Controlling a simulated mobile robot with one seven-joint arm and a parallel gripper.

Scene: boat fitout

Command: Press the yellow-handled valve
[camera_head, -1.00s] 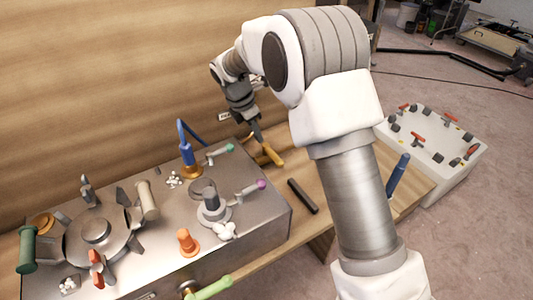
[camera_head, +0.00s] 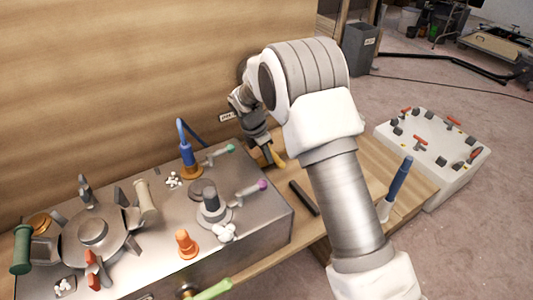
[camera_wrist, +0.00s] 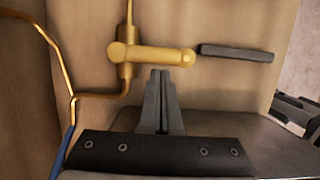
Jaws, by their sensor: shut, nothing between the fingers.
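The yellow-handled valve (camera_wrist: 155,54) fills the upper middle of the wrist view, its handle lying level across a vertical yellow pipe. In the head view a part of its yellow handle (camera_head: 279,159) shows beside my gripper, at the far right end of the metal box; the rest is hidden behind my gripper. My gripper (camera_wrist: 161,76) is shut and empty. In the wrist view its fingertips point at the handle's right half and sit just below it; I cannot tell whether they touch. My gripper also shows in the head view (camera_head: 267,160).
A metal box (camera_head: 268,213) with several coloured handles and knobs stands left of the valve. A dark bar (camera_head: 303,198) lies on the wooden bench (camera_head: 325,222). A blue-handled tool (camera_head: 399,180) stands right of my arm. A white panel with red handles (camera_head: 435,146) is at right.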

